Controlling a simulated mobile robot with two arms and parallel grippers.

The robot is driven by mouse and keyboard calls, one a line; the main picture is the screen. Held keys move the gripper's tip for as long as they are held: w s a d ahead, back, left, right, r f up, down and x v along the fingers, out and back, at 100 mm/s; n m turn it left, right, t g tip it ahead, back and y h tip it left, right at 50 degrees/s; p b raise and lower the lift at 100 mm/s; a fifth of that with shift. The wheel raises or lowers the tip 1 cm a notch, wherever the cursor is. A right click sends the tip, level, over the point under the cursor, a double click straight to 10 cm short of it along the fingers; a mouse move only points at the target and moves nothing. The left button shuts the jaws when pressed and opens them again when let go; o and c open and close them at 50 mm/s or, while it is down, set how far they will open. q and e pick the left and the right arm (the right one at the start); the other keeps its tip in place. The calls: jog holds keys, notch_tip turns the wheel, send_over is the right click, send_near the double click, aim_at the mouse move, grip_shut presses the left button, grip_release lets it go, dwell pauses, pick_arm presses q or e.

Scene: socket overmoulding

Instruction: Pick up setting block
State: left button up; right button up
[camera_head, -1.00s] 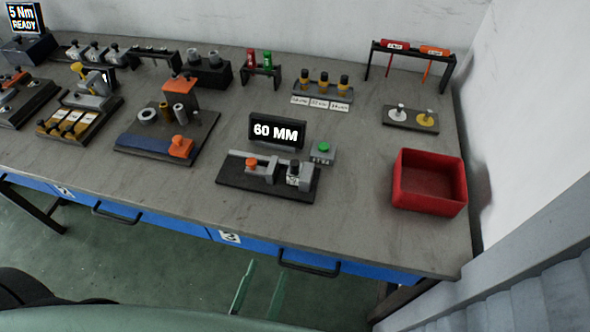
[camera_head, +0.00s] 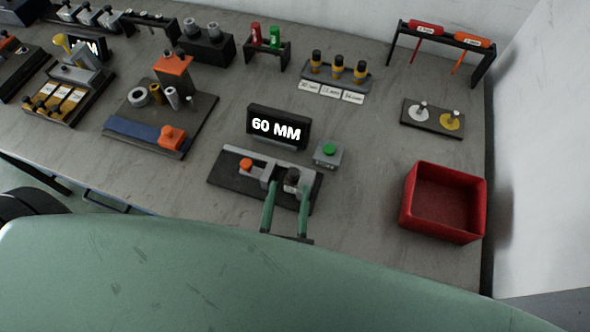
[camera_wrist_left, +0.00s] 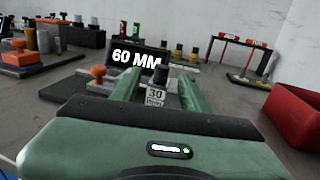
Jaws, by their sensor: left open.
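The setting block is a small grey block with a black knob (camera_head: 292,175). It sits at the right end of the dark gauge fixture (camera_head: 232,181). In the left wrist view the block (camera_wrist_left: 155,99) shows a label reading 30. My left gripper (camera_head: 289,190) is open, its two green fingers reaching toward the fixture with the block showing between them. In the left wrist view the fingers (camera_wrist_left: 159,84) stand on either side of the block. I cannot tell whether they touch it. My right gripper is in neither view.
A display reading 60 MM (camera_head: 277,128) stands just behind the fixture, with a green-button box (camera_head: 328,154) to its right. A red bin (camera_head: 440,203) is at the right. A block stand with an orange knob (camera_head: 172,137) is at the left. Clear tabletop lies between fixture and bin.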

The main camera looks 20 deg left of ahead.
aim_at(293, 177)
pick_arm(q)
jog(key=shift+w+a+r+p, duration=0.1)
jog(key=shift+w+r+p, duration=0.2)
jog(key=shift+w, duration=0.3)
jog(key=shift+w+r+p, duration=0.15)
jog(key=shift+w+p, duration=0.25)
jog(key=shift+w, duration=0.15)
jog(key=shift+w+a+f+p, duration=0.15)
jog(key=shift+w+p, duration=0.2)
jog(key=shift+w, duration=1.15)
jog(key=shift+f, duration=0.1)
grip_shut()
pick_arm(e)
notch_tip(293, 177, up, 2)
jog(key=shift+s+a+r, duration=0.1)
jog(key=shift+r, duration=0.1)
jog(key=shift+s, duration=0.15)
